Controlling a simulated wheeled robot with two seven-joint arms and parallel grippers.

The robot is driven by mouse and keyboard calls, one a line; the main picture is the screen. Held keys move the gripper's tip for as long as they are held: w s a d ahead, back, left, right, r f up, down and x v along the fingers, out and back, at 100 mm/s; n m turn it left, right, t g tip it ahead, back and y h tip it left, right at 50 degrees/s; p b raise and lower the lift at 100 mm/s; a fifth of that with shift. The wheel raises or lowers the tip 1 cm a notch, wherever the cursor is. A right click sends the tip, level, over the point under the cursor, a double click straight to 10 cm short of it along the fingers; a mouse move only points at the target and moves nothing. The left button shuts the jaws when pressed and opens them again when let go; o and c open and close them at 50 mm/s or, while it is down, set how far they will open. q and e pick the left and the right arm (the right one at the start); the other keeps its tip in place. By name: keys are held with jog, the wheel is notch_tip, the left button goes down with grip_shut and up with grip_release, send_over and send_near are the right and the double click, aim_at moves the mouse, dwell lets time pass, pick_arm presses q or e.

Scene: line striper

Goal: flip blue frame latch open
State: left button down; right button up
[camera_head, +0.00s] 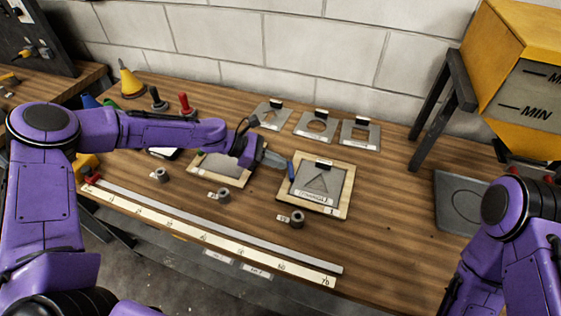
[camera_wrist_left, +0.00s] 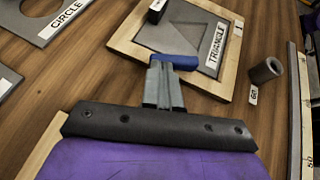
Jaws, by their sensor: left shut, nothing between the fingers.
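A wooden frame (camera_head: 347,193) lies on the bench and holds a grey plate labelled TRIANGLE. Its blue latch (camera_head: 291,170) is at the frame's left edge. In the left wrist view the blue latch (camera_wrist_left: 178,62) lies across the frame's near edge (camera_wrist_left: 200,83). My left gripper (camera_head: 284,165) is shut and empty, with its fingertips right at the latch; I cannot tell whether they touch it. The left wrist view shows the shut fingers (camera_wrist_left: 160,72) partly in front of the latch's left end. My right arm shows at the right, its gripper out of view.
A second wooden frame (camera_head: 207,176) lies under my left forearm. Loose stencil plates, including a circle one (camera_head: 315,127), lie behind. A small grey cylinder (camera_head: 297,219) and a long ruler (camera_head: 210,237) are in front. A yellow hopper (camera_head: 520,80) stands at right.

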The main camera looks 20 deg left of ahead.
pick_arm(q)
jog(key=shift+w+d+m+g, duration=0.1)
jog(key=shift+w+m+g, duration=0.15)
jog(key=shift+m+g, duration=0.3)
